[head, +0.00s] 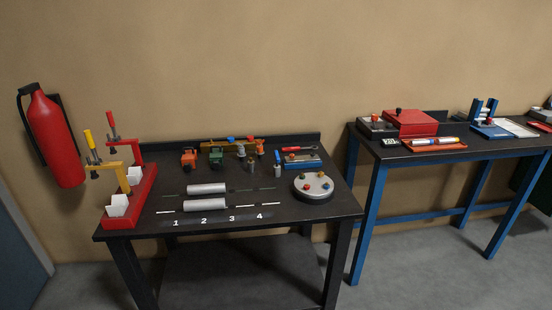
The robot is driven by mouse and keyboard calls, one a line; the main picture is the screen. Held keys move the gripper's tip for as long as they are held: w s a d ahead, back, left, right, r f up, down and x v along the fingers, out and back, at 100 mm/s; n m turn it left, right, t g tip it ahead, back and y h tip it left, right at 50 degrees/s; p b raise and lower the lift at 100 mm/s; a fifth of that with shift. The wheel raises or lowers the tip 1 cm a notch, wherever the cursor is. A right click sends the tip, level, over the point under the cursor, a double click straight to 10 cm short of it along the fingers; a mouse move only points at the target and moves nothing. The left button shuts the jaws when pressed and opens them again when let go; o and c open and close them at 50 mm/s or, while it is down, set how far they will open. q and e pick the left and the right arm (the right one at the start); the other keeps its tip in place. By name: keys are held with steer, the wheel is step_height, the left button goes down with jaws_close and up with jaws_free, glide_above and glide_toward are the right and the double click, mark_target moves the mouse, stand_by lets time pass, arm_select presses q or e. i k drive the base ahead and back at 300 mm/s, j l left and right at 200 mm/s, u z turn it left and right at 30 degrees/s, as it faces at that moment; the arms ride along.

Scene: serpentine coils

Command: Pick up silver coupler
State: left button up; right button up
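No silver coupler can be told for certain at this distance. A small silver-grey upright piece (241,150) stands in the row at the back of the dark table (330,205). A smaller grey piece (251,165) stands just in front of it, and a grey cylinder with a blue top (277,170) stands to the right. Any of these could be the coupler. Two pale silver tubes (207,189) lie side by side near the numbered marks. Neither of my grippers is in view.
A red stand with two toggle clamps (130,199) is at the table's left. A round plate with coloured knobs (313,186) is at the right. Orange (189,157) and green (216,156) tools stand behind. A blue-legged table (460,150) is further right. The front table edge is clear.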

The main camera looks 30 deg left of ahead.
mark_target(251, 163)
steer(key=u, duration=1)
steer(key=i+j+z, duration=0.15)
steer(key=z, duration=0.15)
steer(key=i+j+z, duration=0.1)
steer(key=j+z, duration=0.25)
